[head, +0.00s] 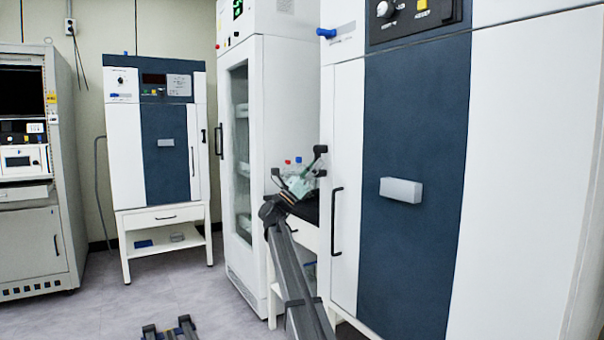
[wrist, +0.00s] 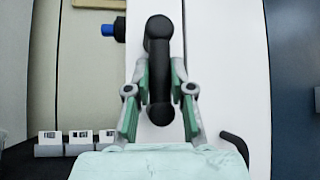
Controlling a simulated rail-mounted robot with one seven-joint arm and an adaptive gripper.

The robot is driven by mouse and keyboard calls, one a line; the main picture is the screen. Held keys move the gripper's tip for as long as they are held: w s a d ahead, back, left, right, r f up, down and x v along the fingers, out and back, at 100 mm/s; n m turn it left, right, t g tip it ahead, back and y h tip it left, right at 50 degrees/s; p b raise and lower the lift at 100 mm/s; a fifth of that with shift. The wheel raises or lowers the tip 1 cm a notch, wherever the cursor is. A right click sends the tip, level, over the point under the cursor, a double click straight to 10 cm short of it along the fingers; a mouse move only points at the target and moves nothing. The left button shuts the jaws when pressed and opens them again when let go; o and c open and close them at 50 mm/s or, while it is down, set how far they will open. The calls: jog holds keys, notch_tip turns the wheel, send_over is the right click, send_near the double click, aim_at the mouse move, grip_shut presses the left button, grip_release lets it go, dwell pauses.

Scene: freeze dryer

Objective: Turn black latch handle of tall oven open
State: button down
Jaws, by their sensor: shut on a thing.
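The tall oven (head: 345,120) is a white and dark blue cabinet at the right of the head view. Its black latch handle (head: 320,150) sits at the left edge of the front. In the wrist view the latch handle (wrist: 158,40) stands roughly upright, with a rounded upper end. My gripper (head: 300,184) is at the handle; in the wrist view its green-padded fingers (wrist: 160,88) are on both sides of the handle's lower part, shut on it. The contact is partly hidden in the head view.
A black bar handle (head: 336,220) is below the latch on the oven front. A blue knob (head: 326,32) sticks out above. A glass-door cabinet (head: 275,90) stands to the left, with bottles (head: 293,163) between. Open floor (head: 185,295) lies at the front left.

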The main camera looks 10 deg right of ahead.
jog(key=shift+w+r+m, duration=0.1)
jog(key=shift+w+m, duration=0.05)
jog(key=shift+m, duration=0.15)
jog(key=c, duration=1)
grip_release()
jog(key=v, duration=1.2)
